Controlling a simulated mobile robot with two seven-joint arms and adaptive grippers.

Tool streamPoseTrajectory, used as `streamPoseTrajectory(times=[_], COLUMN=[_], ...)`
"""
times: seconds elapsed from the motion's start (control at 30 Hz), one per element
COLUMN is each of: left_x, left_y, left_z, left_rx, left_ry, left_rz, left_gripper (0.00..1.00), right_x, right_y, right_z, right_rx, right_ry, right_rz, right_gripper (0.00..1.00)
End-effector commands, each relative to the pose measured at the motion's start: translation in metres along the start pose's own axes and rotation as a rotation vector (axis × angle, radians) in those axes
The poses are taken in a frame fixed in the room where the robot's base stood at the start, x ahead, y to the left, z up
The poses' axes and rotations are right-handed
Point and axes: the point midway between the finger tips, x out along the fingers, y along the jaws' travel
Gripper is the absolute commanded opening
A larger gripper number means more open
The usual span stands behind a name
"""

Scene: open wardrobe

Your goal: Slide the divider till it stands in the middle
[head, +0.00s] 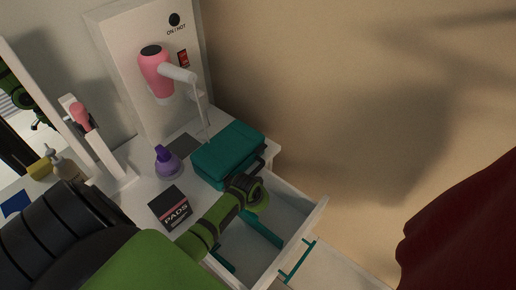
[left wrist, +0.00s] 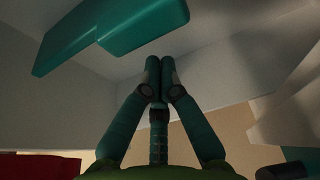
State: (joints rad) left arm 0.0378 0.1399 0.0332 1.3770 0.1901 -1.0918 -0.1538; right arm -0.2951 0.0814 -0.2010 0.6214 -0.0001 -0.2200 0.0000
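The open white drawer (head: 308,222) juts out below the counter, with a teal divider bar (head: 262,231) inside. A second teal strip (head: 222,262) shows nearer the drawer's lower left; I cannot tell whether they join. My left arm reaches over the drawer; its wrist hides the fingers in the head view. In the left wrist view, my left gripper (left wrist: 160,65) has its fingertips together, with nothing visible between them. A teal piece, apparently the divider (left wrist: 125,30), lies above and left of the fingertips, seemingly apart from them. My right gripper is not in view.
A teal case (head: 228,153) stands on the counter right beside my wrist. A black PADS box (head: 170,208), a purple bottle (head: 168,163) and a pink hair dryer (head: 156,70) on its panel are nearby. A dark red cloth (head: 465,235) hangs at right.

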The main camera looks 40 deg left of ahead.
Motion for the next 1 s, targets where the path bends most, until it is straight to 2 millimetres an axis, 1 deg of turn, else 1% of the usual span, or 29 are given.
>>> streamPoseTrajectory(times=[0.03,0.2,0.4,0.57,0.8,1.0], left_x=[-0.006,-0.008,-0.008,-0.008,-0.015,-0.011], left_y=[0.001,0.001,0.000,0.000,0.000,0.000], left_z=[0.004,0.015,0.016,0.016,0.027,0.028], left_rx=[0.000,0.001,0.001,0.000,-0.001,-0.001], left_ry=[0.002,0.003,0.005,0.004,0.001,0.003], left_rz=[0.001,0.001,0.001,0.001,0.001,0.001], left_gripper=[0.00,0.00,0.00,0.00,0.00,0.00], right_x=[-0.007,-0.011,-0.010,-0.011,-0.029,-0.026], right_y=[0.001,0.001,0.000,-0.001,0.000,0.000], right_z=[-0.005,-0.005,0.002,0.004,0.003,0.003], right_rx=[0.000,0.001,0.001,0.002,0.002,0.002], right_ry=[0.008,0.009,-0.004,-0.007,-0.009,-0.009], right_rz=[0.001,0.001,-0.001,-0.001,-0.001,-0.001], right_gripper=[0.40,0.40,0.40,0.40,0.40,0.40])
